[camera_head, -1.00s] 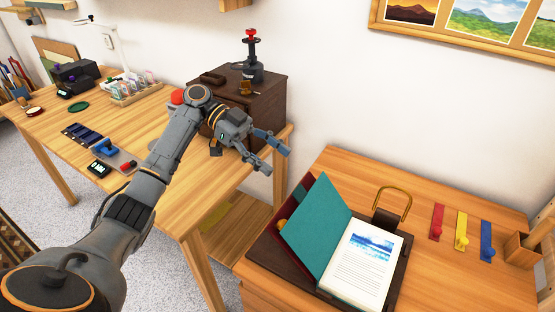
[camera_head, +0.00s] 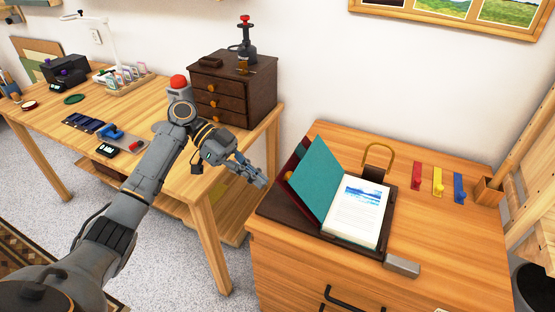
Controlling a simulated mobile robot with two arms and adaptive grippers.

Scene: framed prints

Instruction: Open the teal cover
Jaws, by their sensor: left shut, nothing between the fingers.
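The teal cover (camera_head: 320,178) belongs to a book on a dark stand on the right wooden cabinet. It stands raised and tilted to the left, with the pages (camera_head: 359,212) exposed beside it, showing a blue picture and text. The dark stand (camera_head: 272,206) lies under the book. My left gripper (camera_head: 263,181) is shut and empty, just left of the cover and apart from it, over the gap between the two pieces of furniture. My right gripper is not in view.
A brass loop (camera_head: 379,155) stands behind the book. Red (camera_head: 416,175), yellow (camera_head: 437,181) and blue (camera_head: 459,187) tabs lie to its right. A grey block (camera_head: 402,266) sits at the cabinet's front edge. A dark drawer box (camera_head: 233,88) stands on the left table.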

